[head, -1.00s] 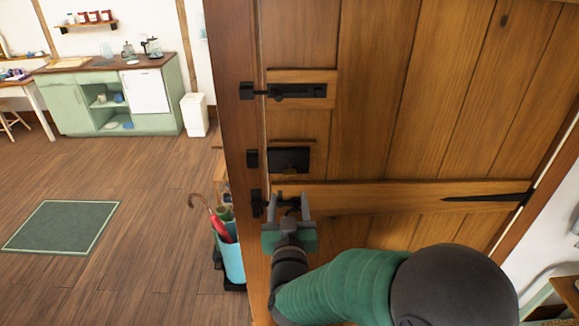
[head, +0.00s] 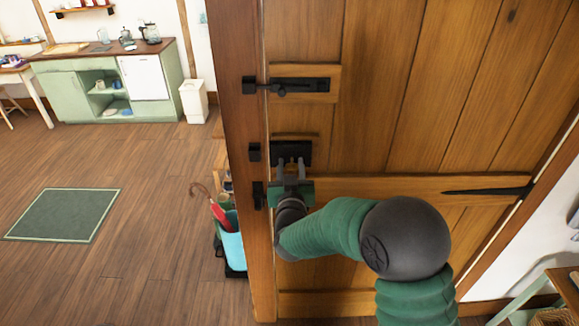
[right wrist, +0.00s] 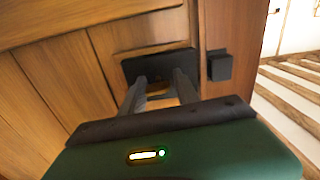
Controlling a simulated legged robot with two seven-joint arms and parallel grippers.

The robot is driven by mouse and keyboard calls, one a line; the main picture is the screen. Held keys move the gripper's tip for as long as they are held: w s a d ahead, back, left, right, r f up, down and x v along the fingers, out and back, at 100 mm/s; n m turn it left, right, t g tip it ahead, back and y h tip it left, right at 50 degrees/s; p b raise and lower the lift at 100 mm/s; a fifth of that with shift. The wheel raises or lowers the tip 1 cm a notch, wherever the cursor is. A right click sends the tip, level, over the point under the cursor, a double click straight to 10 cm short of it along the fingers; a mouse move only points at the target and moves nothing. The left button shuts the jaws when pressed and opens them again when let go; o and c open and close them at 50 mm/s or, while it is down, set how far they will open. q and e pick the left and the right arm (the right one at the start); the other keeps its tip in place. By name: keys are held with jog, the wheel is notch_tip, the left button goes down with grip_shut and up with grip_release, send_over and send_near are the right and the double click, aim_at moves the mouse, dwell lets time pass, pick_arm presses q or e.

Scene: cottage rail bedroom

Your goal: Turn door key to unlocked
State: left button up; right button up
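The wooden door (head: 390,90) fills the right of the head view. A black lock case (head: 305,150) is mounted low on its left edge; it also shows in the right wrist view (right wrist: 158,62). My right gripper (head: 290,163) is in front of the lower part of this case, fingers pointing at it. In the right wrist view my gripper (right wrist: 160,82) has its two fingers apart, with a gap between them. I cannot make out the key; the fingers cover part of the lock. I cannot tell whether they touch the case. My left gripper is out of view.
A black bolt (head: 298,85) sits above the lock. A black keeper (right wrist: 220,66) is on the door frame beside it. A blue bin (head: 233,245) with a red umbrella stands left of the frame. The floor (head: 150,180) there is mostly clear.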

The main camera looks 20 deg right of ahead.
jog(key=shift+d, duration=0.3)
grip_shut()
jog(key=shift+a+f+b, duration=0.15)
jog(key=shift+f+b, duration=0.05)
jog(key=shift+b, duration=0.3)
jog(key=shift+a+r+m+b, duration=0.1)
jog(key=shift+m+b, duration=0.2)
jog(key=shift+m, duration=0.1)
jog(key=shift+r, duration=0.1)
jog(key=o, duration=0.6)
grip_release()
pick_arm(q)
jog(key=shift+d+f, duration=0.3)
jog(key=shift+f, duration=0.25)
